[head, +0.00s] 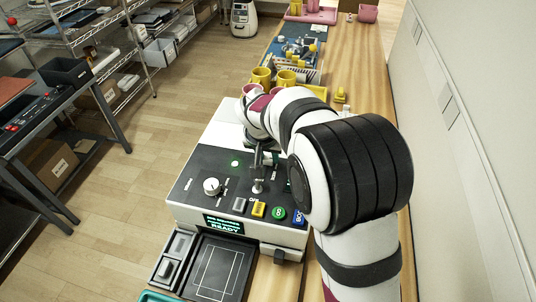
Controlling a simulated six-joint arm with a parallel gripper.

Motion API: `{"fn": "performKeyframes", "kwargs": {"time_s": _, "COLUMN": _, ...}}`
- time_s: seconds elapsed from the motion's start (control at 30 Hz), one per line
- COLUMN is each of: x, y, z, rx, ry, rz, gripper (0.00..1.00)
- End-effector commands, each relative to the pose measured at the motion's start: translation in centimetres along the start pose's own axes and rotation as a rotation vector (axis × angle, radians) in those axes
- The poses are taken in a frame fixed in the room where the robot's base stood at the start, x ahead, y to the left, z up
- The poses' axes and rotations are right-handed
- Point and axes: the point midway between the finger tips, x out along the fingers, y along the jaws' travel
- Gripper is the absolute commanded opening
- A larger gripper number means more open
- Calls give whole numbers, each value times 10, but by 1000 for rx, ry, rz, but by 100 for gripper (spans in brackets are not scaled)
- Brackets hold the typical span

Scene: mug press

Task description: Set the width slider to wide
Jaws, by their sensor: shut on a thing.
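The press (188,200) is a white machine with a dark sloping control panel. My gripper (258,178) is low over the middle of that panel, its fingers pointing down. It is shut on a small control there, which looks like the width slider. A pale base (257,188) shows at the fingertips. My fingers cover most of the control and its track, so I cannot read its setting. The panel labels are too small to read.
Yellow (259,209), green (278,213) and blue (298,217) buttons are in front. The display (223,224) reads READY.

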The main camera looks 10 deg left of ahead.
Motion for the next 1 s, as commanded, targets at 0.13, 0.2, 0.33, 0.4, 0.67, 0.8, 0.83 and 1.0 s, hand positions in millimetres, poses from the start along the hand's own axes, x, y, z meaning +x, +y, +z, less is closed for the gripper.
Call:
{"fn": "performKeyframes", "kwargs": {"time_s": 0.13, "x": 0, "y": 1, "z": 0, "rx": 1, "ry": 1, "rz": 2, "gripper": 0}}
{"fn": "performKeyframes", "kwargs": {"time_s": 0.2, "x": -3, "y": 1, "z": 5, "rx": 0, "ry": 1, "rz": 2, "gripper": 0}}
{"fn": "performKeyframes", "kwargs": {"time_s": 0.33, "x": -11, "y": 0, "z": 24, "rx": -1, "ry": 1, "rz": 2, "gripper": 0}}
{"fn": "performKeyframes", "kwargs": {"time_s": 0.4, "x": -14, "y": 0, "z": 32, "rx": 0, "ry": 1, "rz": 2, "gripper": 0}}
{"fn": "performKeyframes", "kwargs": {"time_s": 0.67, "x": -16, "y": 0, "z": 38, "rx": 2, "ry": -2, "rz": 3, "gripper": 0}}
{"fn": "performKeyframes", "kwargs": {"time_s": 0.8, "x": -15, "y": 0, "z": 38, "rx": 3, "ry": -4, "rz": 3, "gripper": 45}}
{"fn": "performKeyframes", "kwargs": {"time_s": 0.83, "x": -15, "y": 0, "z": 38, "rx": 2, "ry": -3, "rz": 3, "gripper": 50}}
{"fn": "performKeyframes", "kwargs": {"time_s": 1.0, "x": -15, "y": 0, "z": 38, "rx": 1, "ry": -1, "rz": 2, "gripper": 62}}
